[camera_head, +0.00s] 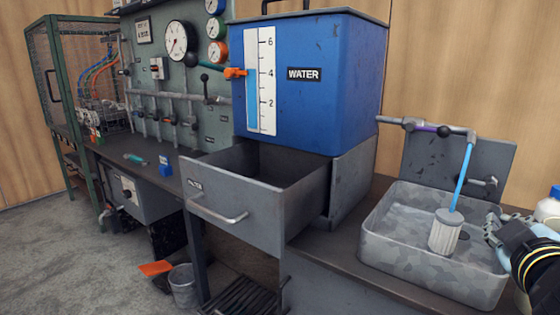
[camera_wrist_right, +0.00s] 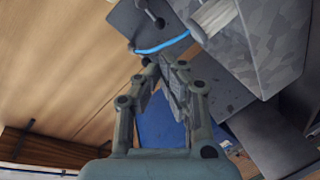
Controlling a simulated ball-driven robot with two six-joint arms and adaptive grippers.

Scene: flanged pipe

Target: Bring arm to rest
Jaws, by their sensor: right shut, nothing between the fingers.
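My right gripper (camera_head: 494,230) is at the right edge of the head view, beside the metal basin's right side and close to the ribbed grey cup. It is shut and empty; its closed fingers (camera_wrist_right: 162,66) show in the right wrist view. The cup (camera_head: 446,236) stands upright in the basin (camera_head: 400,245). A blue stream (camera_head: 463,178) runs from the pipe's end (camera_head: 471,135) down to the cup. The cup (camera_wrist_right: 214,16) and stream (camera_wrist_right: 160,46) also show in the wrist view, apart from the fingers. My left gripper is not in view.
A blue water tank (camera_head: 310,110) with a level scale stands behind an open, empty-looking drawer (camera_head: 235,220). A white bottle (camera_head: 549,208) stands near my right arm. A gauge panel (camera_head: 170,75) and a green cage (camera_head: 65,100) are at the left. A bucket (camera_head: 183,287) stands on the floor.

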